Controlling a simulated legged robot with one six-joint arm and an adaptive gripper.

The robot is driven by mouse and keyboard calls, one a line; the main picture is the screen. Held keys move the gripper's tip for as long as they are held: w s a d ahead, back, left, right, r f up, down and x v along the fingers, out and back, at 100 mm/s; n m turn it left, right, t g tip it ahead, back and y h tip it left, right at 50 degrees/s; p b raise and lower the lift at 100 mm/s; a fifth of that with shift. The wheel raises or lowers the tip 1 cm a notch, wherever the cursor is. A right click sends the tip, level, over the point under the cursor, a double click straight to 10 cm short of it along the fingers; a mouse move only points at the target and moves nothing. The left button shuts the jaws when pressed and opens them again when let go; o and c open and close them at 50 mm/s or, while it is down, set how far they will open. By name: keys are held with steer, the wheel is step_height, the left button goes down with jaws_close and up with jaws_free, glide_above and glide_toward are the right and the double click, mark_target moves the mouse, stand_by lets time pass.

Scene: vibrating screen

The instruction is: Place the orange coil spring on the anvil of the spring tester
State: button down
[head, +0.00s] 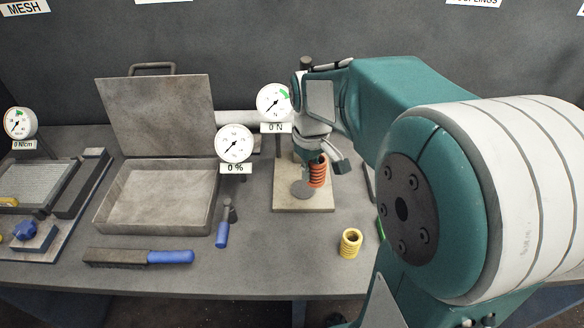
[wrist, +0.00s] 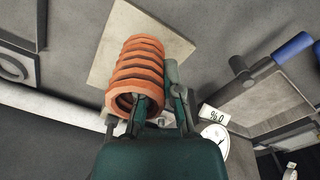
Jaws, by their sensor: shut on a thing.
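The orange coil spring (head: 319,172) is upright in my gripper, over the beige base plate (head: 290,204) of the spring tester. The anvil, a grey round disc (head: 301,190), shows just left of and below the spring in the head view. I cannot tell whether the spring touches anything below. My gripper (head: 311,157) is shut on the spring's wall. In the wrist view, the spring (wrist: 137,72) fills the middle, with my gripper (wrist: 160,98) at its near end. The beige plate (wrist: 103,68) lies behind it, and the anvil is hidden there.
The tester's "0 N" dial (head: 274,102) stands close behind my gripper. A yellow coil spring (head: 350,243) stands on the bench to the front right. A "0 %" gauge (head: 234,144), a blue-handled tool (head: 222,235), a brush (head: 140,257) and an open metal box (head: 155,221) are left.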

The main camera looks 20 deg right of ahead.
steer(key=w+f, duration=0.5)
steer(key=shift+w+f, duration=0.35)
steer(key=shift+w, duration=0.05)
steer(key=shift+w+d+f, duration=0.25)
steer(key=shift+w+f, duration=0.1)
steer(key=shift+f, duration=1.65)
steer(key=c, duration=0.8)
jaws_free()
steer(key=shift+f, duration=0.1)
steer(key=shift+w, duration=0.1)
